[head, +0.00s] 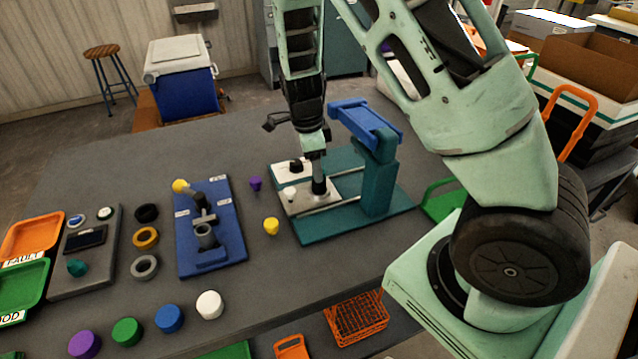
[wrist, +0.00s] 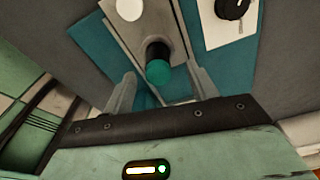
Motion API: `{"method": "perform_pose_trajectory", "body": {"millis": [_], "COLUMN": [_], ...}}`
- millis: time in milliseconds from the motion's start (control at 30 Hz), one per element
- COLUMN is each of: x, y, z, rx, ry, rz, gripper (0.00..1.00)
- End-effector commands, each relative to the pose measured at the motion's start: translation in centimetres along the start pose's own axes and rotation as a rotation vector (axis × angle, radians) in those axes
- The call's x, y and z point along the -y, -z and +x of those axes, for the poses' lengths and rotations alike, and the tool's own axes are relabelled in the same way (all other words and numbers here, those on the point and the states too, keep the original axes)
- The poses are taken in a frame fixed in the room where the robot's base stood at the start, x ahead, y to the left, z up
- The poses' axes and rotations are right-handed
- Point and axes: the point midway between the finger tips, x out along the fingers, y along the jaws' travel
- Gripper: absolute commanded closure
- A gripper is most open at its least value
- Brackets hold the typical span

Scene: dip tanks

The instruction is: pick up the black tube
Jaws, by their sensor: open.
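The black tube (head: 320,187) stands upright on the pale plate (head: 300,203) of a teal fixture (head: 330,228). In the wrist view the tube (wrist: 157,52) shows a dark side and a round teal end facing the camera. My gripper (head: 317,160) is open just above the tube, pointing down. In the wrist view its two fingers (wrist: 162,84) are spread to either side of the tube's teal end, with a gap on both sides. The fingers partly hide the tube's upper part in the head view.
A teal post with a blue arm (head: 365,125) rises close to the right of my gripper. A white disc (head: 290,193) and a black knob (head: 296,165) are beside the tube. A yellow piece (head: 271,226), a purple piece (head: 256,183) and a blue fixture (head: 208,228) are left.

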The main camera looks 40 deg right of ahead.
Motion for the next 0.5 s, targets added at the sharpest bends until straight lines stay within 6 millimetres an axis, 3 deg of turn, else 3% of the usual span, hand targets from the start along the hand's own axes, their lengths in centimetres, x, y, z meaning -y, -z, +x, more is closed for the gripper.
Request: {"method": "perform_pose_trajectory", "body": {"millis": [300, 500], "x": [-0.5, -0.4], "y": [0.5, 0.4], "z": [4.2, 4.9], "rx": [-0.002, 0.000], "ry": [-0.005, -0.001], "rz": [0.002, 0.000], "gripper": [0.42, 0.42]}}
